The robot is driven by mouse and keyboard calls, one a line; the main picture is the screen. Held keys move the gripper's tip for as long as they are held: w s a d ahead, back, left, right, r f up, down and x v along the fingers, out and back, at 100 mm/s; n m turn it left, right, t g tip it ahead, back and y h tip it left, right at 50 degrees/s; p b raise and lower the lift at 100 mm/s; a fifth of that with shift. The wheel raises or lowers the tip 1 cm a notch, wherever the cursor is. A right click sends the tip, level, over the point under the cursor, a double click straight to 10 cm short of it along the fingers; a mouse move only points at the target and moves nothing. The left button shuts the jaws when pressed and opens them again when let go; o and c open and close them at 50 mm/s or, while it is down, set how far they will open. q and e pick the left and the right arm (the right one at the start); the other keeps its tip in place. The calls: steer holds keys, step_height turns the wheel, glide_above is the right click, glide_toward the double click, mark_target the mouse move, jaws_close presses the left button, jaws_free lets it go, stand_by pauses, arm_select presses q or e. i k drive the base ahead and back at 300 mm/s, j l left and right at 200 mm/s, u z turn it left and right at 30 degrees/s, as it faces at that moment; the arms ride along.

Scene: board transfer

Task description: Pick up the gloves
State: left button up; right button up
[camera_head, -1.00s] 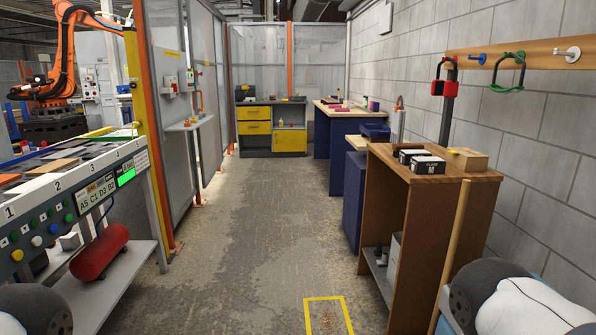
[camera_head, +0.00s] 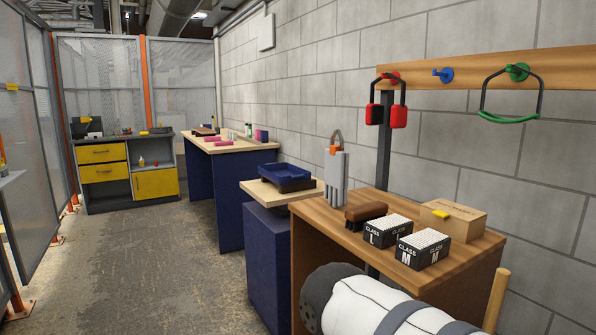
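Light grey gloves (camera_head: 336,178) hang upright, fingers down, from an orange clip or hook (camera_head: 337,139) against the block wall, at the far left end of the brown wooden stand (camera_head: 330,238). I cannot tell from here how many gloves hang there. Part of my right arm crosses the bottom of the view in front of the stand, but its gripper is out of frame. My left gripper is also out of frame.
On the stand are a brown brush-like object (camera_head: 366,214), boxes marked L (camera_head: 388,230) and M (camera_head: 423,249), and a cardboard box (camera_head: 452,219). Red earmuffs (camera_head: 386,110) hang on a wall rail. A blue tray (camera_head: 284,176) sits beyond. The left floor is clear.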

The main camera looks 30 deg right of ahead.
mark_target(336, 159)
steer(key=i+j, duration=0.1)
steer(key=i, duration=2.3)
steer(key=i+z, duration=0.2)
steer(key=z, duration=0.25)
steer(key=i+z, duration=0.15)
steer(key=z, duration=0.3)
steer(key=i+j+z, duration=0.2)
steer(key=z, duration=0.25)
steer(key=i+j+z, duration=0.15)
steer(key=z, duration=0.3)
steer(key=i+j+z, duration=0.1)
steer(key=z, duration=0.35)
steer(key=j, duration=0.1)
